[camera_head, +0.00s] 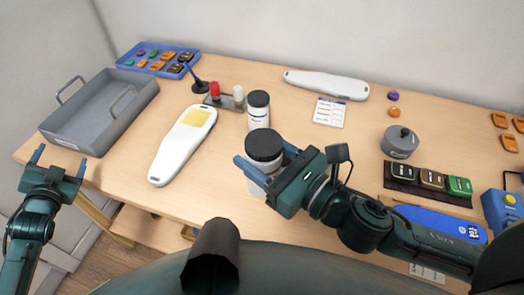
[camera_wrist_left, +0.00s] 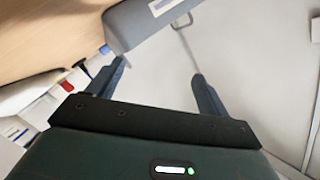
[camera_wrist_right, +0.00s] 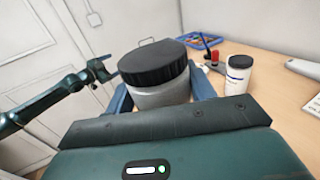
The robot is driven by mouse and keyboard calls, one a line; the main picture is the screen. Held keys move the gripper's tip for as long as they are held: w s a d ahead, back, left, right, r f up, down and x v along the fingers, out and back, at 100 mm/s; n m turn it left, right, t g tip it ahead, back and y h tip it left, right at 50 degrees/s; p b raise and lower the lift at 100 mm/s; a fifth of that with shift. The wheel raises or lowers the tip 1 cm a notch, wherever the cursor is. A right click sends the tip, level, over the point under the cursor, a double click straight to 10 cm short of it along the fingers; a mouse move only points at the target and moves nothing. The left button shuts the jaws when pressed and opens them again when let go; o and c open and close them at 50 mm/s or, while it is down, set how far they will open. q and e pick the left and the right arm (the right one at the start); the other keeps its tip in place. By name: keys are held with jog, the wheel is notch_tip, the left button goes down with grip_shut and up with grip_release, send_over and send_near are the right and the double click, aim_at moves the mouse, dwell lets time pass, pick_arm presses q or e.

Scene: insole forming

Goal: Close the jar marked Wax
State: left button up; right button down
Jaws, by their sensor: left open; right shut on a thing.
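A wide white jar (camera_head: 256,187) with a ribbed black lid (camera_head: 264,146) stands near the table's front edge; its label is hidden. My right gripper (camera_head: 264,168) is shut on this jar, its fingers on either side just below the lid. In the right wrist view the lid (camera_wrist_right: 153,63) sits on top of the jar body (camera_wrist_right: 160,95); I cannot tell whether it is fully tight. A slimmer white jar (camera_head: 258,119) with a black lid stands just behind, its label unreadable. My left gripper (camera_head: 57,165) is open and empty, left of the table.
A grey tray (camera_head: 100,115) and a blue tray of small parts (camera_head: 158,58) are at the left. White insole-shaped pieces (camera_head: 182,145) (camera_head: 327,85) lie on the table. A grey round pot (camera_head: 400,142) and small blocks (camera_head: 430,180) are right.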

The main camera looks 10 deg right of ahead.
pick_arm(q)
jog(key=s+f+n+g, duration=0.2)
jog(key=s+f+g, duration=0.1)
jog(key=s+f, duration=0.45)
jog(key=s+d+f+n+g+h, duration=0.1)
jog(key=s+d+f, duration=0.2)
jog(key=s+d, duration=0.2)
jog(key=s+d+f+n+g+h, duration=0.1)
jog(key=s+d, duration=0.4)
jog(key=d, duration=0.7)
jog(key=s+d+f+g+h, duration=0.1)
jog(key=s+d+f, duration=0.3)
jog(key=d, duration=0.5)
jog(key=shift+s+d+f+n+g+h, duration=0.15)
jog(key=shift+s+f+n+g+h, duration=0.25)
jog(key=shift+s+h, duration=0.3)
jog(key=shift+w, duration=0.1)
pick_arm(e)
jog(key=shift+r, duration=0.1)
